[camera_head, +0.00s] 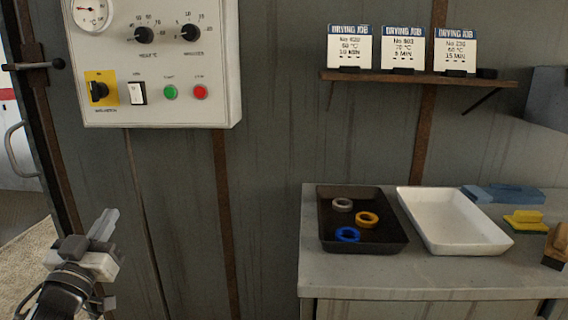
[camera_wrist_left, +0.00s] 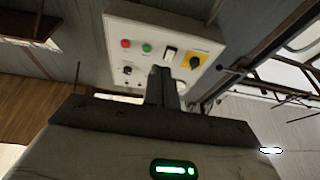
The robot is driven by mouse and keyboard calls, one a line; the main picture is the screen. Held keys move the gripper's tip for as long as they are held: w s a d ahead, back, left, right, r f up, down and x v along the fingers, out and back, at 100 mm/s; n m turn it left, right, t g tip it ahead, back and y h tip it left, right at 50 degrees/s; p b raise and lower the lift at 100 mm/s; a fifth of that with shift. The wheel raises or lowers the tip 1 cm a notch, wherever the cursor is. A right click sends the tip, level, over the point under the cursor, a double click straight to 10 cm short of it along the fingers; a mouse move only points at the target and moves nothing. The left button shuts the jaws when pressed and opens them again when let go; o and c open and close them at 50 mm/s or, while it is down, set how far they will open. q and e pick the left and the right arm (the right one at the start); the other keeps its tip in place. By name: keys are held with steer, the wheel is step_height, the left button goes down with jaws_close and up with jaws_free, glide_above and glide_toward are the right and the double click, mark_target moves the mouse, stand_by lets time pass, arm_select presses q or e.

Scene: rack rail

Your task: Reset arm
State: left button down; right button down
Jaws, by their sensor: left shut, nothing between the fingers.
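My left gripper (camera_head: 104,225) is at the lower left of the head view, below the control panel and apart from it. Its fingers are shut together and empty. In the left wrist view the closed fingers (camera_wrist_left: 162,88) point toward the control panel. The white control panel (camera_head: 155,60) hangs on the grey wall, with a gauge, two black knobs, a yellow-backed switch, a rocker switch and green and red buttons. It also shows in the left wrist view (camera_wrist_left: 140,40). My right gripper is in neither view.
A grey bench (camera_head: 340,275) at right holds a black tray (camera_head: 330,235) with three rings and an empty white tray (camera_head: 450,220). Blue, yellow-green and brown items lie beside them. A shelf (camera_head: 400,77) with three job cards is above. A door handle (camera_head: 12,150) is at far left.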

arm_select(q)
steer(key=s+d+f+g, duration=0.3)
steer(key=s+d+f, duration=0.1)
steer(key=f, duration=0.4)
steer(key=s+d+f+g, duration=0.2)
steer(key=s+d+f, duration=0.2)
steer(key=f, duration=0.4)
steer(key=s+d+f+m+g+h+p, duration=0.1)
steer(key=s+d+f+g, duration=0.2)
steer(key=s+d+f, duration=0.2)
steer(key=s+d+f+m+g+h+p, duration=0.1)
steer(key=s+d+f, duration=0.4)
steer(key=s, duration=0.6)
steer(key=shift+s+d+f+g+h, duration=0.3)
steer(key=shift+d+g+h, duration=0.4)
steer(key=shift+g, duration=0.4)
